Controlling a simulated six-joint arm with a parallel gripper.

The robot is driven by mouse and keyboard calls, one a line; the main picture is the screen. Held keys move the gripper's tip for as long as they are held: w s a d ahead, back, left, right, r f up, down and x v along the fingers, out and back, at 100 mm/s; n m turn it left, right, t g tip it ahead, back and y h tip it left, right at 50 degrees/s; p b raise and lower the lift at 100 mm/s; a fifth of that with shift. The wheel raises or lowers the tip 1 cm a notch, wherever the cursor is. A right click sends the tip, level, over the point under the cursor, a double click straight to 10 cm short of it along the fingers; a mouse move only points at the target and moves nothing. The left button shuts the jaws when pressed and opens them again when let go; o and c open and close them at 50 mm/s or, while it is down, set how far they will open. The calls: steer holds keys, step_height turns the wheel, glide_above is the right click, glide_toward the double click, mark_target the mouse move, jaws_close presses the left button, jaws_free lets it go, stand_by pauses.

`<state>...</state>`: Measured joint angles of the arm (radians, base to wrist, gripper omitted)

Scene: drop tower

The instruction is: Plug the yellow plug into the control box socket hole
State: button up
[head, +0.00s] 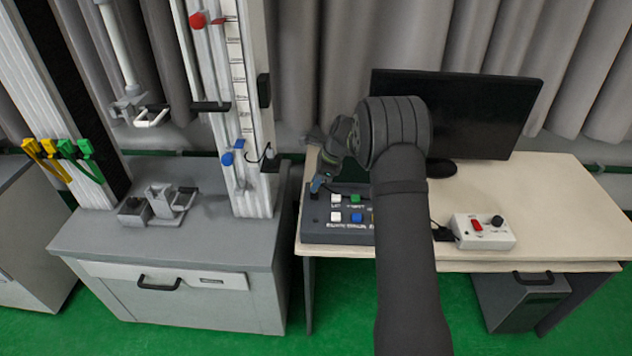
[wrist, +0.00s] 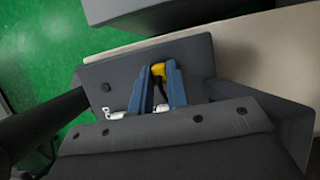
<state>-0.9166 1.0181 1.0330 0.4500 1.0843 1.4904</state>
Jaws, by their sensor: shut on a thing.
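My gripper (head: 318,184) is over the upper left corner of the dark grey control box (head: 318,238) on the light table. In the wrist view, the blue fingers of my gripper (wrist: 159,68) are shut on the yellow plug (wrist: 158,70). Only a small yellow part of the plug shows between the fingers. A dark grey surface lies behind the fingers there. I cannot make out the socket hole for sure, or whether the plug touches the box. The plug cannot be made out in the head view.
The monitor (head: 465,115) stands behind my arm. A white box (head: 483,232) with a red switch and black knob sits at the right, with a dark cable beside it. The drop tower (head: 250,110) rises left of the table. The table's right side (head: 570,200) is clear.

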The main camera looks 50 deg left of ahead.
steer(key=o, duration=0.9)
steer(key=shift+c, duration=0.2)
steer(key=v, duration=1.7)
steer(key=x, duration=1.7)
steer(key=shift+f, duration=0.1)
steer(key=shift+r, duration=0.25)
